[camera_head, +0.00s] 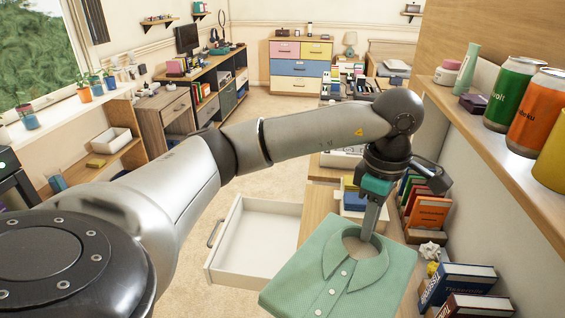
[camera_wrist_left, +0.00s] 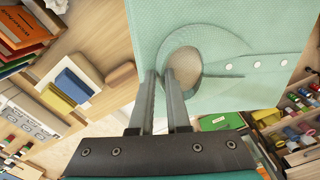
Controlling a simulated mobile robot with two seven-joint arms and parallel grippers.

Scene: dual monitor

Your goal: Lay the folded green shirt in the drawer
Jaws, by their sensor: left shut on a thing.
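The folded green shirt (camera_head: 318,275) has a collar and white buttons and is at the bottom right of the head view. It also fills the top of the left wrist view (camera_wrist_left: 270,32). My left gripper (camera_head: 369,232) is shut on the shirt at its collar, and its two fingers (camera_wrist_left: 167,76) show beside the collar opening in the wrist view. The white drawer (camera_head: 255,238) is pulled open and looks empty, left of the shirt. My right gripper is not in view.
Upright books (camera_head: 425,212) stand on the desk right of the gripper, with crumpled paper (camera_head: 430,250) and more books (camera_head: 462,285) nearer. A blue box on yellow (camera_head: 354,200) lies behind the shirt. A shelf with cans (camera_head: 512,92) overhangs at the right.

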